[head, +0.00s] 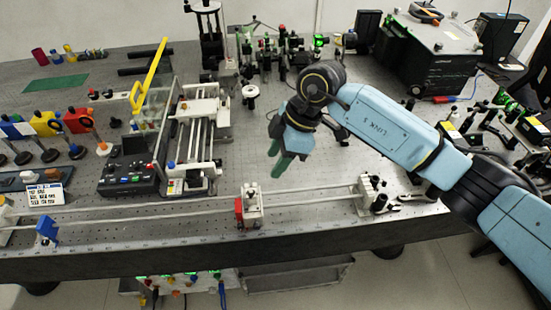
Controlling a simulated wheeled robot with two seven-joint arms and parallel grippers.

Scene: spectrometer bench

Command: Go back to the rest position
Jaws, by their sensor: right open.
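My right arm comes in from the right edge and reaches over the middle of the optical bench (330,160). My left gripper and left arm are not in view.
Optics mounts crowd the back and right. A black box (430,60) stands at the back right. The bench's front edge (240,243) runs across below, with floor in front.

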